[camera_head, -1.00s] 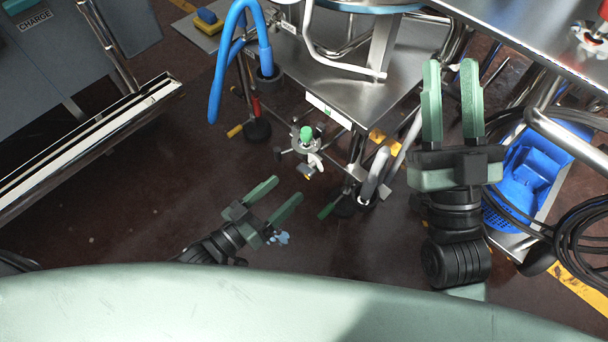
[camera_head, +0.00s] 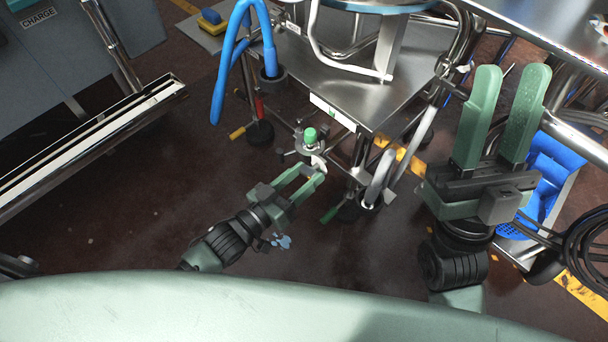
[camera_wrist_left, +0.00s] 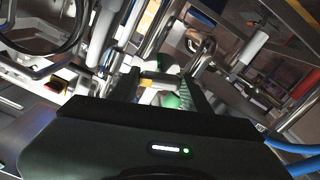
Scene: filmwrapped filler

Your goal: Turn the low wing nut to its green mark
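The low fitting under the steel cart has a green knob (camera_head: 309,136) on top and a small white wing-shaped piece (camera_head: 318,162) below it, probably the wing nut. My left gripper (camera_head: 312,173) is open, its fingertips right at the white piece; contact cannot be told. In the left wrist view a white part (camera_wrist_left: 148,96) and a green round part (camera_wrist_left: 170,101) show between the spread fingers (camera_wrist_left: 160,88). The green mark for the nut cannot be made out. My right gripper (camera_head: 512,75) is open and empty, raised at the right.
The steel cart (camera_head: 375,95) stands above and behind the fitting. A blue hose (camera_head: 226,70) hangs at its left. Floor at left (camera_head: 130,190) is clear.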

